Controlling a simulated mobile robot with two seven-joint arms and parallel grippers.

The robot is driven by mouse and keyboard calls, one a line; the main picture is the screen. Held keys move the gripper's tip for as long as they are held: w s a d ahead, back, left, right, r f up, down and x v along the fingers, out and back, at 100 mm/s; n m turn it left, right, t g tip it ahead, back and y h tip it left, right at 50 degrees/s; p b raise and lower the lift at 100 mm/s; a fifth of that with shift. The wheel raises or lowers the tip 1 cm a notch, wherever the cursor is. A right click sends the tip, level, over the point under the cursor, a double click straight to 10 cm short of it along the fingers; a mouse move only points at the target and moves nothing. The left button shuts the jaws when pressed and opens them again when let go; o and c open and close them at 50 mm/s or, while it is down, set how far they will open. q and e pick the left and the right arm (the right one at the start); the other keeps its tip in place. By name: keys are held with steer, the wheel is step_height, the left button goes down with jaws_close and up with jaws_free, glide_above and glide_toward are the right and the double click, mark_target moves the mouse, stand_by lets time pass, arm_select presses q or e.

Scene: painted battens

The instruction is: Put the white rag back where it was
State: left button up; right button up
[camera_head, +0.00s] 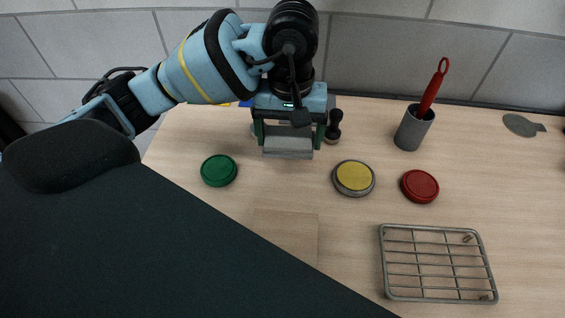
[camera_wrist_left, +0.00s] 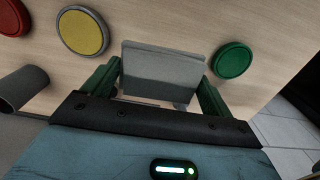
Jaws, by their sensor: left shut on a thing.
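My left gripper (camera_head: 288,138) points down over the back middle of the table. Its green fingers are shut on a flat, rectangular, pale grey piece, which I take to be the white rag (camera_head: 287,150). In the left wrist view the rag (camera_wrist_left: 163,66) spans the space between the two fingers (camera_wrist_left: 155,90). I cannot tell whether its lower edge touches the table. My right gripper is not in view.
A green disc (camera_head: 219,170), yellow disc (camera_head: 353,177) and red disc (camera_head: 419,186) lie around. A grey cup (camera_head: 413,131) holds a red-handled tool (camera_head: 432,88). A wire rack (camera_head: 436,296) lies front right. A dark stamp-like object (camera_head: 333,128) stands beside the gripper. A faint square (camera_head: 285,235) marks the clear front.

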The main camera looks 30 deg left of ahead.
mark_target(288, 178)
arm_select(q)
steer(key=shift+f, duration=4.95)
steer(key=shift+f, duration=0.2)
steer(key=o, duration=0.7)
step_height(288, 178, up, 12)
steer(key=shift+r, duration=0.2)
